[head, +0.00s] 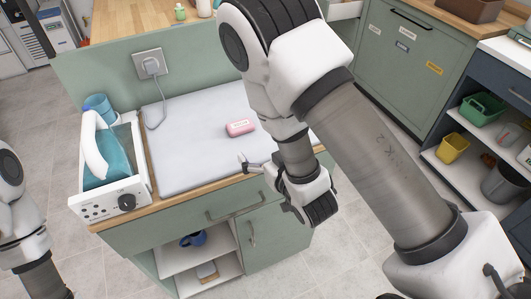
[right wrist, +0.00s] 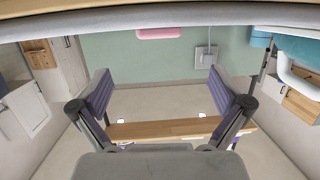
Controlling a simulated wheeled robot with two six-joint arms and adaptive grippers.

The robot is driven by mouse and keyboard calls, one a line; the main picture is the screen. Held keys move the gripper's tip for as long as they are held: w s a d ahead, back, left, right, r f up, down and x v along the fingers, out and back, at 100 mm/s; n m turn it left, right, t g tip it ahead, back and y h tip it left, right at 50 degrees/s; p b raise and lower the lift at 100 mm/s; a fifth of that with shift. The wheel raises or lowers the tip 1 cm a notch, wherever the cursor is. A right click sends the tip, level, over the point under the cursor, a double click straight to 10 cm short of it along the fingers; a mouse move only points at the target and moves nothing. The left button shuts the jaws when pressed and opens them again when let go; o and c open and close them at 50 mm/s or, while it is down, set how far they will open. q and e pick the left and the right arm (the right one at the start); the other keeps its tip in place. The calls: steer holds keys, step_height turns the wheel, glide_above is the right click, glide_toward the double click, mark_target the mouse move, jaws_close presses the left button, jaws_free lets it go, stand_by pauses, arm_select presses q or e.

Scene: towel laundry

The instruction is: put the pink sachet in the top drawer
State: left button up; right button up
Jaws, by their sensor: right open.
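The pink sachet (head: 240,128) lies flat on the pale grey mat (head: 190,150) on top of the green cabinet. It also shows at the top edge of the right wrist view (right wrist: 158,33). My right gripper (head: 247,164) is open and empty at the cabinet's front edge, apart from the sachet and nearer to me. Its two purple-padded fingers stand wide apart in the right wrist view (right wrist: 160,92). A drawer front with a bar handle (head: 236,206) sits just under the worktop and looks shut. My left gripper is out of view; only part of that arm shows.
A socket with a plugged cord (head: 151,64) is on the back panel. Open shelves below hold a blue mug (head: 194,239). Shelves with bins (head: 484,108) stand at right.

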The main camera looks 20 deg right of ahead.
arm_select(q)
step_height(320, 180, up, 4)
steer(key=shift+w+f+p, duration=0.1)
steer(key=shift+p, duration=0.7)
arm_select(e)
steer(key=s+d+f+g, duration=0.3)
steer(key=s+f+g, duration=0.4)
steer(key=s+f, duration=0.3)
steer(key=s+d+f+m+g+h, duration=0.1)
steer(key=s+d+f+g, duration=0.2)
steer(key=s+f+g, duration=0.5)
steer(key=s+f, duration=0.3)
steer(key=s, duration=0.4)
steer(key=shift+d+h, duration=0.25)
steer(key=shift+h, duration=0.05)
